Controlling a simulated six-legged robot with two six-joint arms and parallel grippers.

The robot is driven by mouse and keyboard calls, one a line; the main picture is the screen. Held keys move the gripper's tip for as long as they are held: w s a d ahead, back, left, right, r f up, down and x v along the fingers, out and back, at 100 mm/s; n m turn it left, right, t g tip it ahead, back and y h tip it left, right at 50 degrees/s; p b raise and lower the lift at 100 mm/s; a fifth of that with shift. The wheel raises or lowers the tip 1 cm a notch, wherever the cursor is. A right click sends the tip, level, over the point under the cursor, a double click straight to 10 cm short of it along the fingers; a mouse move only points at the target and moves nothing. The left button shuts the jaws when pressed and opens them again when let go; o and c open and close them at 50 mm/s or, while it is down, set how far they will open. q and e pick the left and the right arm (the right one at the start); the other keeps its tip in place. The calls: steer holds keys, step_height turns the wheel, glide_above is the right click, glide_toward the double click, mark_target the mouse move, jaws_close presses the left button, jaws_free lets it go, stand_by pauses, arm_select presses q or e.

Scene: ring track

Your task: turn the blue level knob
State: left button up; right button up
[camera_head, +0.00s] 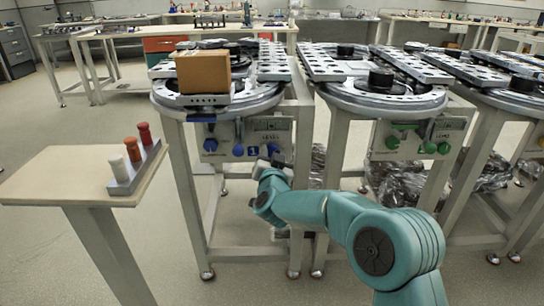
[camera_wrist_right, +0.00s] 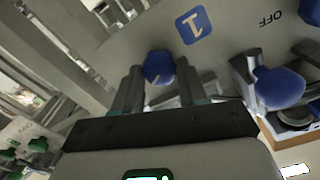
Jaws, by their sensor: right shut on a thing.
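The blue level knob (camera_wrist_right: 158,66) is a rounded blue knob on the grey panel. In the wrist view it sits between the two fingers of my right gripper (camera_wrist_right: 158,78), which is shut on it. In the head view the right gripper (camera_head: 268,163) reaches up to the right part of the panel under the left ring table, and the knob (camera_head: 272,149) shows just above it. My left gripper is not in view.
A larger blue knob (camera_wrist_right: 280,87) by the word OFF and a blue "1" label (camera_wrist_right: 192,25) are close by. A brown box (camera_head: 203,71) sits on the ring track above. A side table (camera_head: 70,175) holds white, orange and red pegs. Green knobs (camera_head: 430,147) are on the neighbouring panel.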

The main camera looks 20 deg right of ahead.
steer(key=o, duration=1.1)
steer(key=shift+c, duration=0.2)
steer(key=p+v, duration=0.2)
steer(key=v, duration=1.4)
steer(key=shift+s, duration=0.15)
